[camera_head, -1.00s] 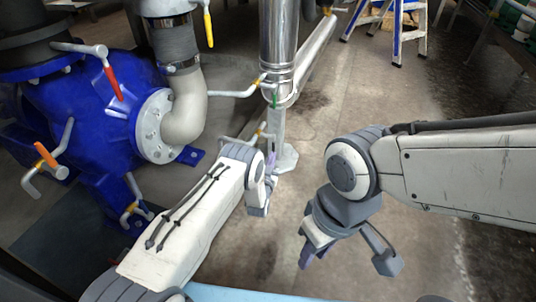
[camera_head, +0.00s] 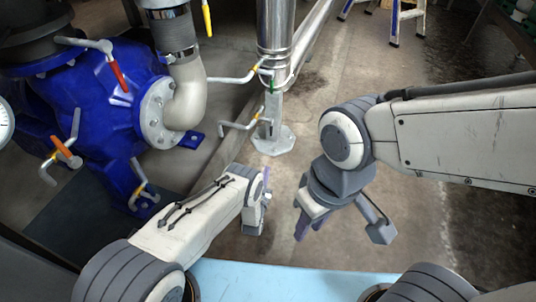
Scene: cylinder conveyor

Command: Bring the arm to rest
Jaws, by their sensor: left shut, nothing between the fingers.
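My left arm comes in from the left, and its gripper (camera_head: 264,190) is at the end of the white forearm, mostly hidden behind the wrist. The left gripper is shut and empty, left of my right gripper. My right gripper (camera_head: 340,233) hangs below its grey wrist with its two fingers wide apart. It is open, with nothing between the fingers. Both grippers are in the air above the floor, beyond the light blue surface.
A light blue surface (camera_head: 285,279) lies at the bottom. A blue pump (camera_head: 90,118) with a white elbow pipe stands at the left. A steel post (camera_head: 277,35) stands at the centre back. A ladder (camera_head: 396,20) is at the back. Open concrete floor (camera_head: 375,75) lies between.

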